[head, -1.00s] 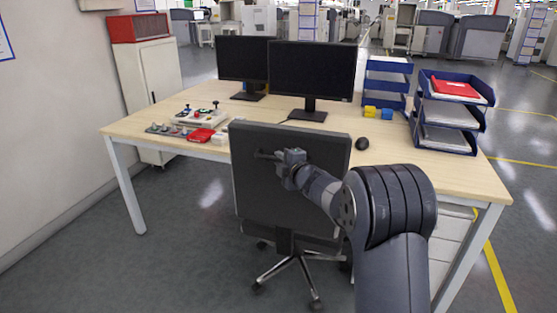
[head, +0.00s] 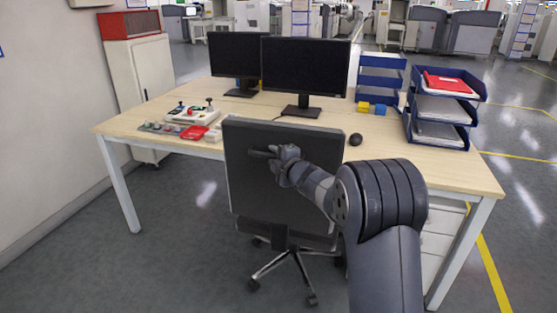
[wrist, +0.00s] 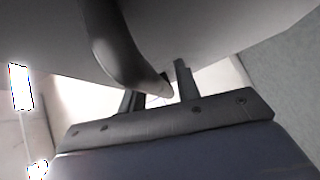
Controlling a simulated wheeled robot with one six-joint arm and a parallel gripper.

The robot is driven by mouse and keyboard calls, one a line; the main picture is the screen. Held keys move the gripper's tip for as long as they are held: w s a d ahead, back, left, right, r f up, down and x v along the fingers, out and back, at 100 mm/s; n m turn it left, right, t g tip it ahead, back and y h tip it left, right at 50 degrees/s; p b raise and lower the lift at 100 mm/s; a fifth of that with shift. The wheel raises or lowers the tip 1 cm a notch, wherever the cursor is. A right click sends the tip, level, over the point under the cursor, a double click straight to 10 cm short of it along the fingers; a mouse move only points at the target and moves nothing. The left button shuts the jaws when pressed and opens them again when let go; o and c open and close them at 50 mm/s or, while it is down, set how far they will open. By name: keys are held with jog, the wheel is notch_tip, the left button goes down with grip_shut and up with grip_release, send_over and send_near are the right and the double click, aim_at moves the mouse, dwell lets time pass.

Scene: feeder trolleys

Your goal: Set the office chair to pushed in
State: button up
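The office chair has a dark grey backrest (head: 255,195), which faces me and overlaps the desk's front edge in the head view. Its silver star base and casters (head: 285,268) stand on the floor below. The seat is hidden behind the backrest, so I cannot tell how far it is under the desk (head: 420,165). My gripper (head: 262,154) is in front of the upper middle of the backrest, touching it or very close. Its fingers are too small and dark to tell open from shut. The wrist view shows grey and dark surfaces very close up, with a dark curved part across them.
On the desk are two monitors (head: 304,70), a blue tray stack (head: 438,132), a mouse (head: 356,139) and a control panel (head: 190,114). A desk leg (head: 122,185) stands at left, a white drawer unit (head: 440,235) at right. The floor left of the chair is clear.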

jog(key=v, duration=1.1)
jog(key=shift+w+a, duration=0.1)
jog(key=x, duration=1)
jog(key=shift+w+a+r, duration=0.1)
jog(key=shift+w, duration=0.3)
jog(key=shift+s+a, duration=0.1)
jog(key=shift+s, duration=0.2)
